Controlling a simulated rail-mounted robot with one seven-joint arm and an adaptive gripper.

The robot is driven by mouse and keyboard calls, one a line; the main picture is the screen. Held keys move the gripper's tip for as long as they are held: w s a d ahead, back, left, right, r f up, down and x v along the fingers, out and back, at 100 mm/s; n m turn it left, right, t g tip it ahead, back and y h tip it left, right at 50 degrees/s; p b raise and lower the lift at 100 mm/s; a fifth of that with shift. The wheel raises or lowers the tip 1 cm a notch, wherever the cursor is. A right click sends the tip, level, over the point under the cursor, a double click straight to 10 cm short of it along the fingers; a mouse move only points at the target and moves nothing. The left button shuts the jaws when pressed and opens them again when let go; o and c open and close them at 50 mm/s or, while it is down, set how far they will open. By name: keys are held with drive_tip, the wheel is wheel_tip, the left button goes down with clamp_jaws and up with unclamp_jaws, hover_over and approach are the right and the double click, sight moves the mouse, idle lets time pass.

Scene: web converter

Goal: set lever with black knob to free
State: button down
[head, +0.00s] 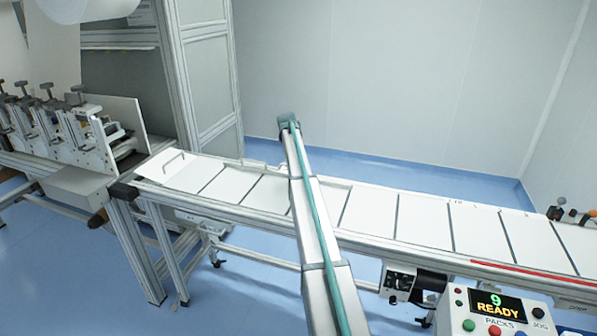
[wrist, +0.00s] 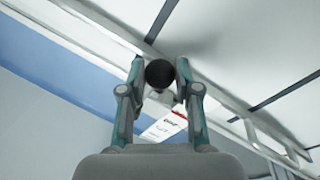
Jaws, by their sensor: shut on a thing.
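In the wrist view, a round black knob (wrist: 159,74) sits between the two fingertips of my gripper (wrist: 160,68). The teal and grey fingers are closed in on the knob from both sides. The lever's shaft is mostly hidden behind the knob and fingers. A white plate with red marking (wrist: 166,127) shows behind and below the knob; its lettering is too small to read, so I cannot tell the lever's setting. My gripper does not clearly show in the head view.
A long table of white panels (head: 368,212) crosses the head view. A control box (head: 495,311) reading "9 READY" stands at lower right. Small black and orange knobs (head: 572,212) show at the right edge. Clamp-like units (head: 60,122) stand at left.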

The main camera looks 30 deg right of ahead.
idle(0.3)
drive_tip(key=c, duration=0.8)
unclamp_jaws()
drive_tip(key=r, duration=0.4)
drive_tip(key=a+r, duration=0.1)
drive_tip(key=r, duration=0.3)
drive_tip(key=a+r, duration=0.1)
drive_tip(key=r, duration=0.2)
drive_tip(key=shift+w+a+r, duration=0.15)
drive_tip(key=shift+w+r, duration=0.25)
